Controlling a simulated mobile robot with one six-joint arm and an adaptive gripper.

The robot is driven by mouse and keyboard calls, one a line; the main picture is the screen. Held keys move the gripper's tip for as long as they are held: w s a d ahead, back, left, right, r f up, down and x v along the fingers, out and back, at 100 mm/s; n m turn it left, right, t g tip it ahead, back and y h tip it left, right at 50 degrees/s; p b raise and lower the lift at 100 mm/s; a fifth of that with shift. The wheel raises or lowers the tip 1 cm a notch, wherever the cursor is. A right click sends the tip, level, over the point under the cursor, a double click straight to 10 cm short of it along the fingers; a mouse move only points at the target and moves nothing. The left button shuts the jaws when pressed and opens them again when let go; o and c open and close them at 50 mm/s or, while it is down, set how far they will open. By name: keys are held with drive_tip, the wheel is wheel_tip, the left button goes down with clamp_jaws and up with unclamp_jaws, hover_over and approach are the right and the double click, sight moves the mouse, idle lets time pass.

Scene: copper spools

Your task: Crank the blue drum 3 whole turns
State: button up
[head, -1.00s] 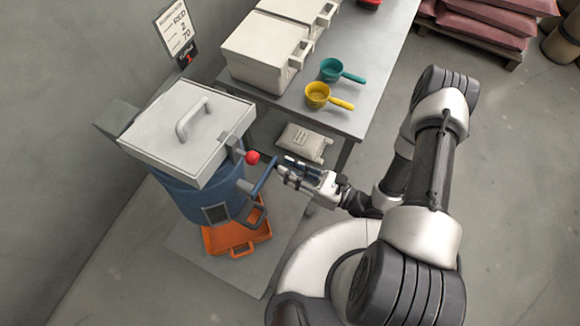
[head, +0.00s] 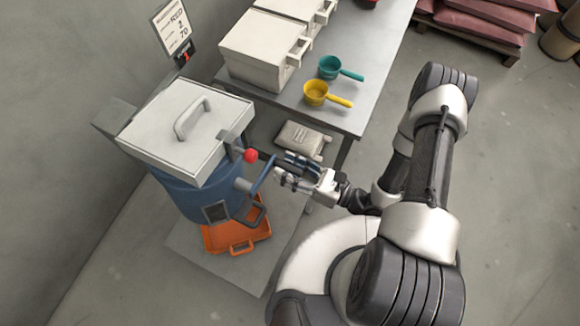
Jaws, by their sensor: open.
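The blue drum (head: 186,196) stands at the left under a closed pale lid (head: 172,128) with a grey handle. Its blue crank (head: 257,178) sticks out on the right side, angled up to the right. A red knob (head: 250,156) sits just above the crank, by the lid's right corner. My gripper (head: 283,170) is open, its fingers pointing left at the crank's upper end. I cannot tell whether the fingers touch the crank or have its grip between them.
An orange tray (head: 248,247) lies below the drum. A grey table (head: 350,112) behind holds pale bins (head: 255,58), a teal scoop (head: 330,67) and a yellow scoop (head: 315,93). A pale sack (head: 301,138) lies below the table edge. A sign (head: 172,27) is on the wall.

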drive_tip(key=v, duration=1.2)
idle(0.5)
